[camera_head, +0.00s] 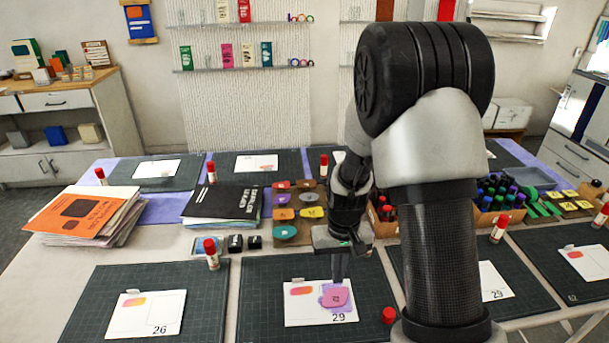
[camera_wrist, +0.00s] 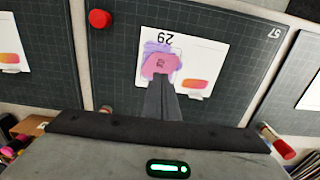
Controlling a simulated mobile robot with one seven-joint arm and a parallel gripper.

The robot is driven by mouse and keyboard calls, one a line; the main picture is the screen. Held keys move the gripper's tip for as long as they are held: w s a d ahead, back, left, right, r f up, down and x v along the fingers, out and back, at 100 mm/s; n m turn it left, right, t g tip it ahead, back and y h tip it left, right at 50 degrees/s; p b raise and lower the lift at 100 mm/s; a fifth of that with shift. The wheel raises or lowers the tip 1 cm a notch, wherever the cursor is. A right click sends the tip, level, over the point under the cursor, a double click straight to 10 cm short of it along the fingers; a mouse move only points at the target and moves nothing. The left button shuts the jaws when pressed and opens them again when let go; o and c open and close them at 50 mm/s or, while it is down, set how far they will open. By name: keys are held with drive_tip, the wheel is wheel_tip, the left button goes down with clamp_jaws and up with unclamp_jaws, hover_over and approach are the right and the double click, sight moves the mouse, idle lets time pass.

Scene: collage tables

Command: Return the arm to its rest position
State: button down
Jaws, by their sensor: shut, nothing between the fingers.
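My gripper (camera_head: 338,268) is shut and empty, pointing down over the middle front mat. In the wrist view its fingertips (camera_wrist: 161,82) overlap the lower edge of a pink piece. The pink piece (camera_head: 336,296) lies on a purple patch on a white card marked 29 (camera_head: 305,313); it also shows in the wrist view (camera_wrist: 160,64). The card also bears an orange-red shape. The card lies on a dark green cutting mat (camera_head: 262,283). I cannot tell whether the fingertips touch the piece. My arm is stretched forward over the table and hides part of its right middle.
A red-capped glue stick (camera_head: 212,254) stands left of my gripper, and a red cap (camera_head: 389,315) is at the right. Stacked papers (camera_head: 88,215) and a black book (camera_head: 222,203) lie left. Several coloured pieces (camera_head: 284,214) lie behind, with bottle boxes (camera_head: 498,197) to the right.

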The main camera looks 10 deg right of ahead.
drive_tip(key=s+r+t+p, duration=0.1)
drive_tip(key=s+r+p, duration=0.2)
drive_tip(key=r, duration=0.9)
drive_tip(key=s+r+t+p, duration=0.2)
drive_tip(key=s+r, duration=0.1)
drive_tip(key=r, duration=1)
drive_tip(key=s+r+t+p, duration=0.2)
drive_tip(key=s+r+p, duration=0.2)
drive_tip(key=s+r, duration=0.8)
drive_tip(key=shift+s+r+t, duration=0.2)
drive_tip(key=shift+r+t, duration=0.1)
drive_tip(key=shift+r, duration=0.1)
drive_tip(key=m+g+b, duration=0.6)
drive_tip(key=b, duration=0.7)
hover_over(336, 297)
wheel_tip(336, 297, down, 37)
drive_tip(key=shift+f+b, duration=2.3)
drive_tip(key=shift+f, duration=1)
drive_tip(key=shift+f+b, duration=0.45)
drive_tip(key=shift+f, duration=0.2)
